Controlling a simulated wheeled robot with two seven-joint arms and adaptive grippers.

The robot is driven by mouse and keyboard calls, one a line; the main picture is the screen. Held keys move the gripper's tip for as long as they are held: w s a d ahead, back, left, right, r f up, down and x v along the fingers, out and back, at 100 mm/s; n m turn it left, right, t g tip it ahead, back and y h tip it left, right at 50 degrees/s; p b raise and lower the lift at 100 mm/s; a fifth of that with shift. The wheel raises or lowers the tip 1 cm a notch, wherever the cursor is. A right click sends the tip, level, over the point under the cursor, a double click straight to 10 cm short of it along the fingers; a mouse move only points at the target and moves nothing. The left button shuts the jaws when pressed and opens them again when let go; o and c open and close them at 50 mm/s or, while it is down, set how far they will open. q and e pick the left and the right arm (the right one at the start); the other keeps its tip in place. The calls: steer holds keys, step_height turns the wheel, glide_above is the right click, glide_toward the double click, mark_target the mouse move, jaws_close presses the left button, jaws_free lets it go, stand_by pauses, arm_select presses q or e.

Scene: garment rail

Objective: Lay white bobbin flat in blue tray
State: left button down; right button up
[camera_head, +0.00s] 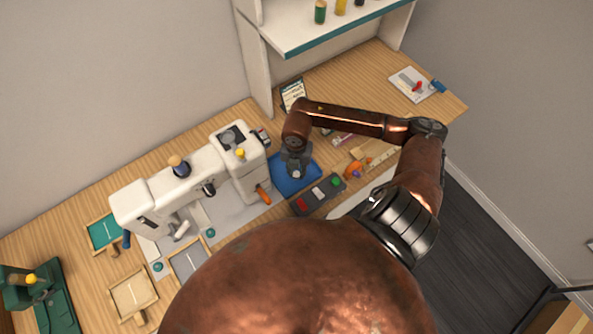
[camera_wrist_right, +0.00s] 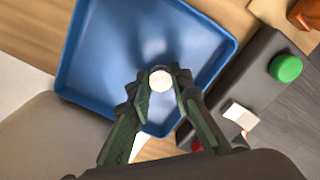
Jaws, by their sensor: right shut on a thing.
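The blue tray (camera_head: 283,187) lies on the wooden table just right of the sewing machine. It also fills much of the right wrist view (camera_wrist_right: 100,45). My right gripper (camera_head: 297,172) is over the tray. In the right wrist view its two dark fingers (camera_wrist_right: 160,85) are shut on the round white bobbin (camera_wrist_right: 160,79), which sits between the fingertips near the tray's lower edge in that picture. I cannot tell whether the bobbin touches the tray floor. My left gripper is not in view.
The white sewing machine (camera_head: 188,185) stands left of the tray. A dark control box (camera_head: 318,194) with red, white and green buttons sits close to the tray's near right side. Orange items (camera_head: 353,169) lie to its right. A shelf (camera_head: 330,25) rises behind.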

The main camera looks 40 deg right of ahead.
mark_target(296, 173)
steer(key=o, duration=0.8)
steer(key=shift+f, duration=0.1)
steer(key=shift+r, duration=0.3)
step_height(296, 173, up, 12)
steer(key=shift+f+p, duration=0.1)
steer(key=shift+p, duration=0.35)
